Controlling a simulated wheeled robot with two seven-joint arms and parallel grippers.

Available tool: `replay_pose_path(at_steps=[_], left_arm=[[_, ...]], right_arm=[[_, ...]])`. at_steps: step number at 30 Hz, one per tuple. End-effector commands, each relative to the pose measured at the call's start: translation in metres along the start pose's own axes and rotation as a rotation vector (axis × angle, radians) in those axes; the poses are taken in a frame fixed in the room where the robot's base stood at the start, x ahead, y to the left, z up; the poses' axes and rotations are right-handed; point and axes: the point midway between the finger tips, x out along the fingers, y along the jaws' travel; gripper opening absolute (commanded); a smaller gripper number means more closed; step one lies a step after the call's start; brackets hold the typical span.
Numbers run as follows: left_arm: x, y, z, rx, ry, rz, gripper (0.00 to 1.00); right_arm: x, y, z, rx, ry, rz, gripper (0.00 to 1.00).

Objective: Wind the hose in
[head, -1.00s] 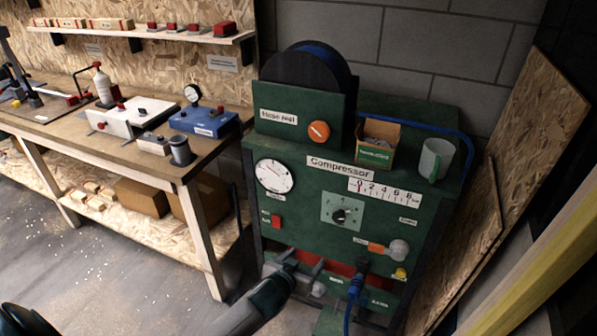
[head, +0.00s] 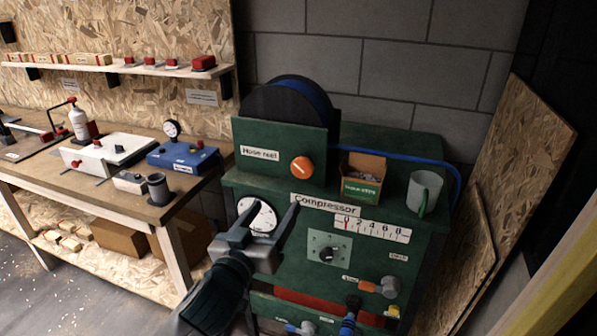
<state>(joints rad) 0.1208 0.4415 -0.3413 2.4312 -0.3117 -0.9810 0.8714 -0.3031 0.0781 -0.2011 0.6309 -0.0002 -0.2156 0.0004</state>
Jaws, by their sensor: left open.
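The hose reel (head: 290,105) is a dark drum with blue hose on it, on top of the green compressor (head: 270,192). Its front plate, labelled "Hose reel", carries an orange round knob (head: 302,167). The blue hose (head: 425,160) runs from behind the cardboard box along the top and bends down at the right edge. A blue connector (head: 350,318) sits low on the front. My left gripper (head: 268,222) is open and empty in front of the round gauge, below the reel plate, its fingers pointing up and apart from the knob. My right gripper is not in view.
A small cardboard box (head: 362,178) and a grey-green mug (head: 424,190) stand on the compressor top, right of the reel. A workbench (head: 95,186) with tools is at the left. Wooden boards (head: 520,165) lean at the right.

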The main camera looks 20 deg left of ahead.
Motion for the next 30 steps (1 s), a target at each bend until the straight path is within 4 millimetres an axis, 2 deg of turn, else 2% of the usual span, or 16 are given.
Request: replay_pose_path(at_steps=[5, 11, 30], left_arm=[[0.006, 0.000, -0.001, 0.000, 0.001, 0.000, 0.64], [0.027, 0.000, -0.002, 0.002, 0.000, 0.000, 0.64], [0.137, 0.000, -0.002, 0.002, -0.001, 0.000, 0.64]], right_arm=[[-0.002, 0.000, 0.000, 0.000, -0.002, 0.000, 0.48], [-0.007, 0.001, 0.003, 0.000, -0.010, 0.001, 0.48], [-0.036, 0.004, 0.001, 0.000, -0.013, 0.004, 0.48]])
